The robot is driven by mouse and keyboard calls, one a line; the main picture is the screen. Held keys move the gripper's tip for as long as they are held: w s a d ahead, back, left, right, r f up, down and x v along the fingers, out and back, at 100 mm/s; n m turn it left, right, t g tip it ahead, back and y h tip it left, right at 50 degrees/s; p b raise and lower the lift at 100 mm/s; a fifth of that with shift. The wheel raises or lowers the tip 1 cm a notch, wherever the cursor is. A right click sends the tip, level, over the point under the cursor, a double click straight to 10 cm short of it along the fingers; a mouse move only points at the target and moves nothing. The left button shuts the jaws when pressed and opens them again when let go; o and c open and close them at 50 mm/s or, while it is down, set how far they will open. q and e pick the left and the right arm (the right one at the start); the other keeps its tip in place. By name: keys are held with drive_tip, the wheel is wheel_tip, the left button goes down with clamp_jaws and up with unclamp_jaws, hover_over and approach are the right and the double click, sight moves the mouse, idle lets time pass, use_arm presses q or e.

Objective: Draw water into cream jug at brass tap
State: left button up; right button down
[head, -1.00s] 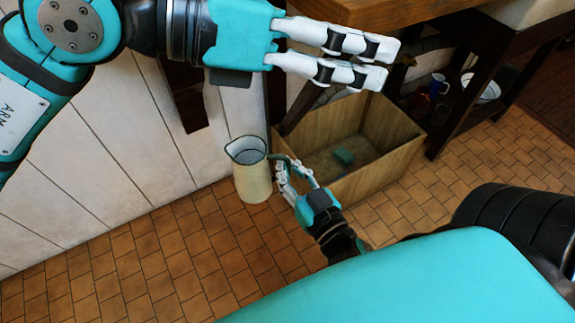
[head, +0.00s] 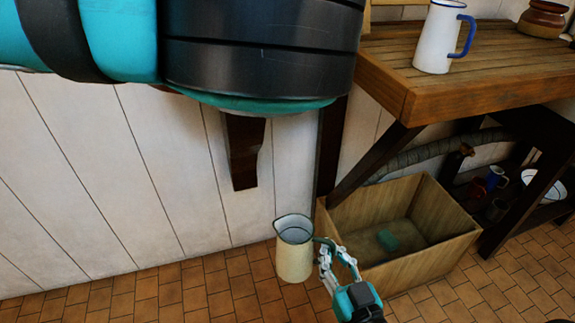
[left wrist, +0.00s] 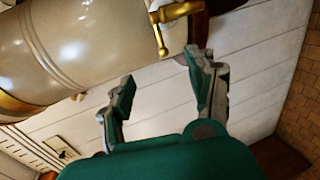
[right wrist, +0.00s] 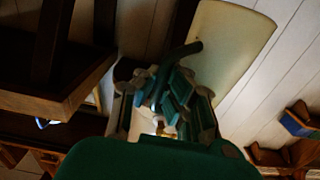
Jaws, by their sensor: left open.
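The cream jug (head: 294,262), with a dark green rim and handle, is upright in the head view, in front of the white plank wall. My right gripper (head: 335,258) is at its handle. In the right wrist view, the fingers (right wrist: 172,90) are closed around the dark green handle (right wrist: 181,54) beside the jug body (right wrist: 232,45). The brass tap (left wrist: 165,22) shows at the top of the left wrist view, on a cream urn (left wrist: 85,50) with brass bands. My left gripper (left wrist: 163,85) is open and empty, just below the tap in that picture.
Above is a wooden table (head: 440,85) bearing a white enamel jug (head: 440,38). My left arm covers the head view's top left.

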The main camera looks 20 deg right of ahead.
wheel_tip(320, 180, up, 2)
drive_tip(key=shift+r+p, duration=0.1)
drive_tip(key=shift+p, duration=0.8)
use_arm(q)
drive_tip(key=x, duration=0.5)
drive_tip(key=shift+w+f, duration=0.1)
drive_tip(key=shift+w, duration=0.25)
